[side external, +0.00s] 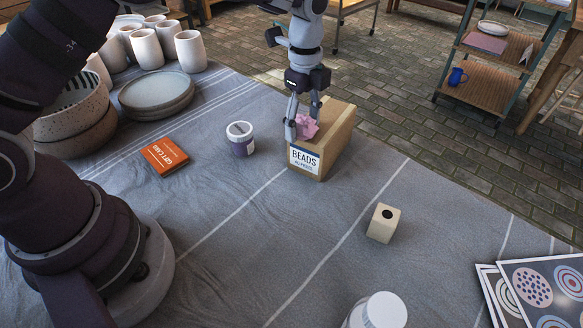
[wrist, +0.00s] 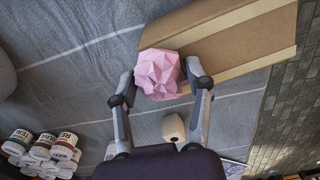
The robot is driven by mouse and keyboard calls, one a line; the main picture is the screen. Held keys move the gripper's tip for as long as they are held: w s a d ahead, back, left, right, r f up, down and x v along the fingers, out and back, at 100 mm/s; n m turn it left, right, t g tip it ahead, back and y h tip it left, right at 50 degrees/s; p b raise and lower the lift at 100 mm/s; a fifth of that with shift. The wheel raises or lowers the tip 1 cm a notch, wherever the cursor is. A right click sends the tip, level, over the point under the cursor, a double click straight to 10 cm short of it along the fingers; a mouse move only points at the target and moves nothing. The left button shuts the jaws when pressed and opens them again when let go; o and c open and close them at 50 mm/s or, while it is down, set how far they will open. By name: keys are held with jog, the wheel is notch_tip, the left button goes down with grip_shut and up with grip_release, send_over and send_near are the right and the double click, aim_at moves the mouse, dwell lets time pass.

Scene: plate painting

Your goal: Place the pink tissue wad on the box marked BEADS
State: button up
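The pink tissue wad (side external: 307,127) is a crumpled, faceted lump at the top of the cardboard box marked BEADS (side external: 304,161), near its labelled end. My gripper (side external: 302,125) points down over that end with one finger on each side of the wad. In the wrist view, the wad (wrist: 158,74) sits between the fingertips of my gripper (wrist: 159,70), and both appear to touch it. The box's brown top (wrist: 225,40) lies behind the wad there. Whether the wad's underside rests on the box is hidden.
A purple-and-white cup (side external: 240,140) and an orange gift card box (side external: 165,156) stand left of the box. A cream block with a hole (side external: 383,222) and a white jar (side external: 380,312) are at the front right. Plates (side external: 157,92) are at the back left.

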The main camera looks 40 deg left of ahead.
aim_at(303, 118)
jog(key=shift+o, duration=1.1)
jog(key=shift+r, duration=0.1)
jog(key=s+a+r+n+t, duration=0.1)
jog(key=s+r+n, duration=0.25)
jog(key=r, duration=0.55)
jog(key=s+a+r+n+t, duration=0.15)
jog(key=r+n, duration=0.25)
jog(key=r, duration=0.5)
jog(key=s+a+f+n+t, duration=0.1)
jog(key=s+a+f+n, duration=0.1)
jog(key=s+n, duration=0.3)
jog(key=s+a+f+n+t, duration=0.1)
jog(key=s+f+n+t, duration=0.1)
jog(key=s+f+n, duration=0.2)
jog(key=s+n, duration=0.1)
jog(key=s, duration=0.2)
jog(key=shift+a, duration=0.4)
